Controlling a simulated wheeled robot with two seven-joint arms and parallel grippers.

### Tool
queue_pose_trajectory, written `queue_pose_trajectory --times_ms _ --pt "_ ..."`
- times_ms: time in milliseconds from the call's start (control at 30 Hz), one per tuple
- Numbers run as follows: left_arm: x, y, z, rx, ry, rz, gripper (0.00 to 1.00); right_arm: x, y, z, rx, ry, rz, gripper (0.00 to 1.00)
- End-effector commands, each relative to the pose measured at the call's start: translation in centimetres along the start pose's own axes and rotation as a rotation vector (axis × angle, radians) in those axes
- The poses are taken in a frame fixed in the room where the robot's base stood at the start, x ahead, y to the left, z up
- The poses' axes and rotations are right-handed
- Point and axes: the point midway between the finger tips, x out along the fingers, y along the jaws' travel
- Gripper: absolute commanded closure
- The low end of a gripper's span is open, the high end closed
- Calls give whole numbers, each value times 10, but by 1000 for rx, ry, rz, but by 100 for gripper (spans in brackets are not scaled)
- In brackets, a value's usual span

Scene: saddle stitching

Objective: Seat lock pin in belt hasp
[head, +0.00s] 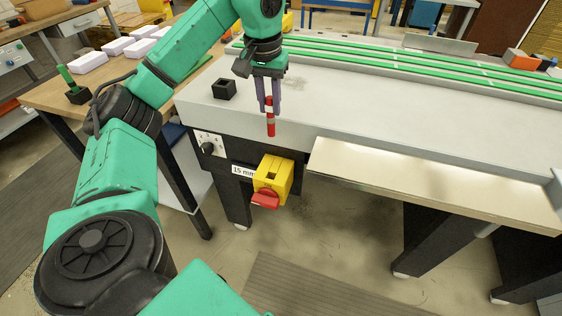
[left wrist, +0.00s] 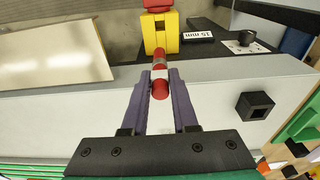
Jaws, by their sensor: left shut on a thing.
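My left gripper (head: 269,108) is shut on the lock pin (head: 271,129), a red stick with a pale band. The pin hangs roughly upright in front of the grey machine's front edge, above the yellow belt hasp (head: 274,178). The hasp has a dark slot on top and a red knob (head: 265,199) at its front. In the left wrist view the pin (left wrist: 160,70) sits between the fingers (left wrist: 160,92), its far end pointing at the hasp (left wrist: 159,30) and overlapping its edge. I cannot tell from this whether they touch; in the head view they are apart. My right gripper is not in view.
A black square holder (head: 224,89) stands on the grey machine top (head: 330,110). A black knob (head: 208,149) and a "15 mm" label (head: 242,171) are left of the hasp. A pale shelf (head: 430,180) juts out to the right. White boxes (head: 118,46) lie on the left bench.

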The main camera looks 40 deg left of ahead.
Motion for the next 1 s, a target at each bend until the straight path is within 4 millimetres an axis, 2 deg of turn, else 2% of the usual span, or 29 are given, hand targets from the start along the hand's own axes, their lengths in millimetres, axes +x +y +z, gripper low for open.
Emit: queue_pose_trajectory --times_ms 67,233,333,367,500,633,800,1000 --pt "8 -2 3 1 -1 -1 100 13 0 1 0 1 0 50" --pt "65 -2 11 3 -6 -2 100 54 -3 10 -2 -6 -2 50" --pt "96 -2 15 3 -7 -4 100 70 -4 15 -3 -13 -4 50" --pt "101 -3 15 1 -6 -6 100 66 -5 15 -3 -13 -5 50" --pt "137 -3 20 2 -6 -6 100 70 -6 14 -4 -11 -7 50" --pt "156 -3 21 2 -3 -4 100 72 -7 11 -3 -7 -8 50" --pt "188 -3 26 1 -3 -4 100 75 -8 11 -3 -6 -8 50" --pt "193 -3 25 1 1 -2 100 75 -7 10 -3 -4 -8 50"
